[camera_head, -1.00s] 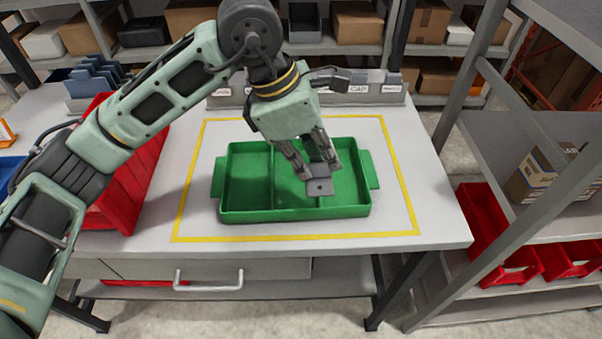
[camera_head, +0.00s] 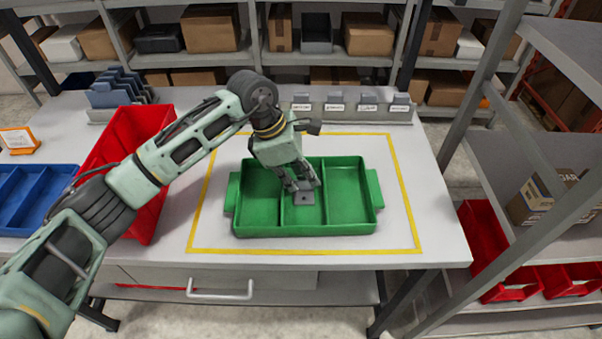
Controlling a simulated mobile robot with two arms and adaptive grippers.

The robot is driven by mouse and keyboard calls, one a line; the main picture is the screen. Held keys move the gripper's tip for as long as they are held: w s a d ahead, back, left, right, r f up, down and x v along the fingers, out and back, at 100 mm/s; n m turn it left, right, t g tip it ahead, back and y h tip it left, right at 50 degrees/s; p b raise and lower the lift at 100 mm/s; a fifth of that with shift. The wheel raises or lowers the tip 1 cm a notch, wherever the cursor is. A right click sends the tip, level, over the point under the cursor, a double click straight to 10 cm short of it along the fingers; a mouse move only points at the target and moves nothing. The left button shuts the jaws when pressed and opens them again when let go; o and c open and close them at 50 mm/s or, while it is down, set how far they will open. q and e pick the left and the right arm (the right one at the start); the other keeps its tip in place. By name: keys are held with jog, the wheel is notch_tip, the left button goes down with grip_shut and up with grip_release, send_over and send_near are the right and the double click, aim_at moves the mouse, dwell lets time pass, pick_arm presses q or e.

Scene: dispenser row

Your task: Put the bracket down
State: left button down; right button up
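The bracket is a small grey piece (camera_head: 304,198) with a dark hole in its face. My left gripper (camera_head: 303,186) points down over the green tray (camera_head: 257,230) and its fingers are closed around the bracket's upper part. The bracket is at the narrow middle compartment, between the tray's two dividers. I cannot tell whether it touches the tray floor. The other compartments look empty. My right gripper is not in view.
A yellow outline (camera_head: 407,215) on the table surrounds the tray. A red bin (camera_head: 125,150) and a blue bin (camera_head: 38,200) stand to the left. A rack with labelled grey holders (camera_head: 368,108) is behind, and a shelf post (camera_head: 480,150) rises at right.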

pick_arm(q)
jog(key=shift+f, duration=0.15)
jog(key=c, duration=2)
grip_release()
